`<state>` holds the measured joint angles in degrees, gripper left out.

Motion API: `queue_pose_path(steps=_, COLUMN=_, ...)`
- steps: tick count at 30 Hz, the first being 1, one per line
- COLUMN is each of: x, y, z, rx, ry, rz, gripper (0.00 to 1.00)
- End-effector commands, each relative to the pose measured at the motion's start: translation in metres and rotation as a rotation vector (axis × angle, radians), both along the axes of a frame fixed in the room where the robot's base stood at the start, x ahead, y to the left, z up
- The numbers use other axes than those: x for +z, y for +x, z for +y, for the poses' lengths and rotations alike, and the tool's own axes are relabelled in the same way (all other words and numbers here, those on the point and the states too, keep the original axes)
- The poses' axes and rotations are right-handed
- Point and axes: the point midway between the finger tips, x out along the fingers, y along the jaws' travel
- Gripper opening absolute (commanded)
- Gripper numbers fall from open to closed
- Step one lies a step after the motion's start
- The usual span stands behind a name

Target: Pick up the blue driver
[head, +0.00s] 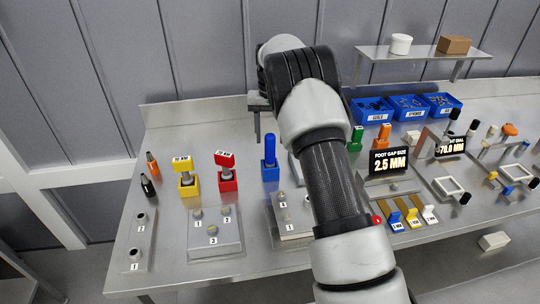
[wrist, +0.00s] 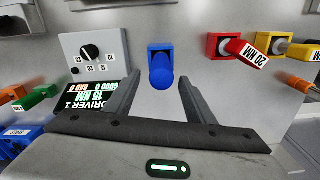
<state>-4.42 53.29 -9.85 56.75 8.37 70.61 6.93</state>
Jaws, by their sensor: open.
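The blue driver (head: 269,149) stands upright in a blue square holder (head: 270,173) on the metal bench. In the wrist view the driver (wrist: 161,76) is seen nearly end-on, with its holder (wrist: 155,48) around its lower part. My gripper (wrist: 160,82) is open, with one finger on each side of the driver in that picture. No contact shows, and the fingers seem to be still above the driver. In the head view my gripper (head: 258,115) is partly hidden by my arm, just behind and above the driver.
A red driver (head: 226,167) and a yellow driver (head: 182,171) stand left of the blue one. Green and orange drivers (head: 381,137) and blue bins (head: 372,110) are to the right. A display panel (wrist: 80,103) and dial box (wrist: 93,53) sit close by.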

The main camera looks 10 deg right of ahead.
Motion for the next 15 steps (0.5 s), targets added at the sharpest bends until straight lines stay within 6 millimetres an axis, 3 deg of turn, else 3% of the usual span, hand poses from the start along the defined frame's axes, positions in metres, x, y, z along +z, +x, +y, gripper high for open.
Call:
queue_pose_path(steps=8, x=-0.022, y=-0.002, z=0.000, rx=0.000, ry=-0.001, rz=0.001, gripper=0.50)
queue_pose_path(steps=15, x=-0.056, y=-0.012, z=0.003, rx=-0.001, ry=0.000, rz=0.003, gripper=0.50)
